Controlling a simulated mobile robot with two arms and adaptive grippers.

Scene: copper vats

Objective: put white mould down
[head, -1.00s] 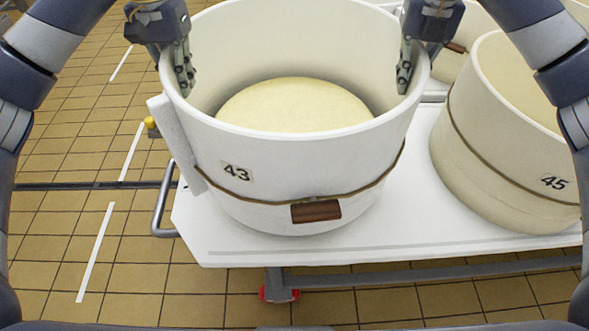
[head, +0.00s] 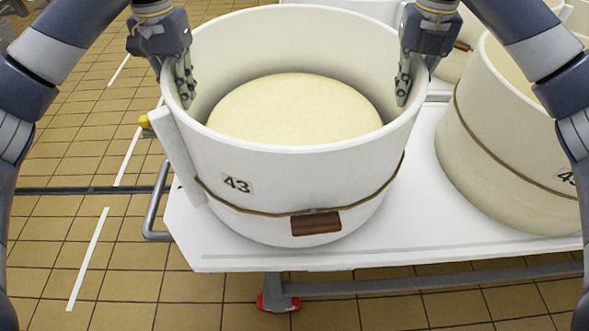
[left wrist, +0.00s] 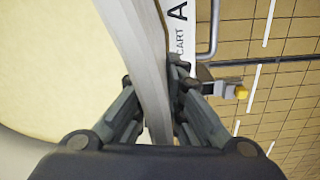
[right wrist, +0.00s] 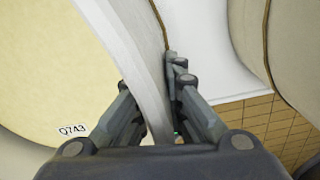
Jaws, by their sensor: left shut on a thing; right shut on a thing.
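The white mould (head: 290,175), marked 43, is a large round tub with a cord and a brown wooden block (head: 316,223) on its front. A pale yellow cheese (head: 295,108) lies inside it. The mould is upright over the left end of the white cart top (head: 415,225); I cannot tell whether its base touches. My left gripper (head: 186,85) is shut on the left rim, and my right gripper (head: 403,85) on the right rim. Both wrist views show the wall between the fingers, in the left wrist view (left wrist: 150,75) and the right wrist view (right wrist: 148,85).
A cream mould (head: 500,140) stands close to the right on the same cart, with another mould behind it. A grey handle (head: 158,205) and a yellow knob (head: 146,122) are at the cart's left end. Open tiled floor lies to the left.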

